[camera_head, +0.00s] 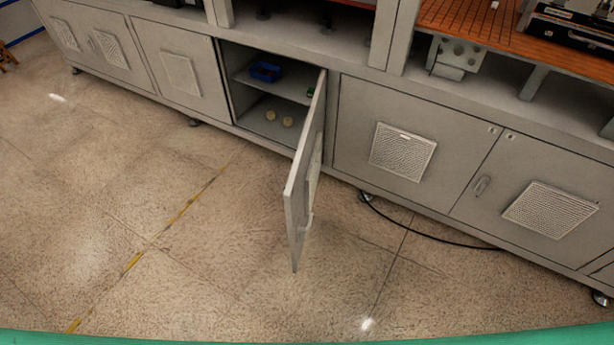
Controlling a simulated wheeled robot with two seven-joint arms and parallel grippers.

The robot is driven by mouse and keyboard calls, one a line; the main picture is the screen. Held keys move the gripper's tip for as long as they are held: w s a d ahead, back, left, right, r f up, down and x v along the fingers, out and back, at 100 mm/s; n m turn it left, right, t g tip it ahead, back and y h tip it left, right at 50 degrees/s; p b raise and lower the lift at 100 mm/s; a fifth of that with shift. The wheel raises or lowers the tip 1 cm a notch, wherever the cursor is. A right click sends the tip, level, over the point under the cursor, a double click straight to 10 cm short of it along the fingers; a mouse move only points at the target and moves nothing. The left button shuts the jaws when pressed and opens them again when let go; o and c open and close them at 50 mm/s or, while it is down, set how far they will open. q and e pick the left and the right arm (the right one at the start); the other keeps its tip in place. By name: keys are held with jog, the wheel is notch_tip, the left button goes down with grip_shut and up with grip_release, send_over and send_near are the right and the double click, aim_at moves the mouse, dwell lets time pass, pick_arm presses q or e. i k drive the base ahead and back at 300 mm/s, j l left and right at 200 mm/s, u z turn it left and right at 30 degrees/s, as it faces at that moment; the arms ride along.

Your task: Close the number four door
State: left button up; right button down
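One grey cabinet door (302,190) stands open in the head view, swung out over the floor at a wide angle from the cabinet front. Its hinge side is at the right of the opening. A handle (308,222) shows on its right face, near the free edge. No number can be read on it. The open compartment (243,95) has a shelf with a blue tray (265,72) and a small green item (310,92). Two pale round objects (279,118) lie on the compartment floor. Neither of my grippers is in view.
Shut grey doors with vent panels stand left (181,75) and right (403,150) of the opening. A black cable (430,237) lies on the floor at the right. The tiled floor (150,200) before the cabinets is clear. A green edge (300,337) crosses the bottom.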

aim_at(294, 194)
jog(key=i+l+u, duration=0.25)
jog(key=i+l, duration=0.3)
jog(key=i+l+u, duration=0.25)
jog(key=i+l, duration=0.3)
jog(key=l, duration=0.15)
jog(key=k+l+z, duration=0.1)
jog(key=k+l, duration=0.55)
jog(key=l, duration=0.2)
jog(key=j+z, duration=0.05)
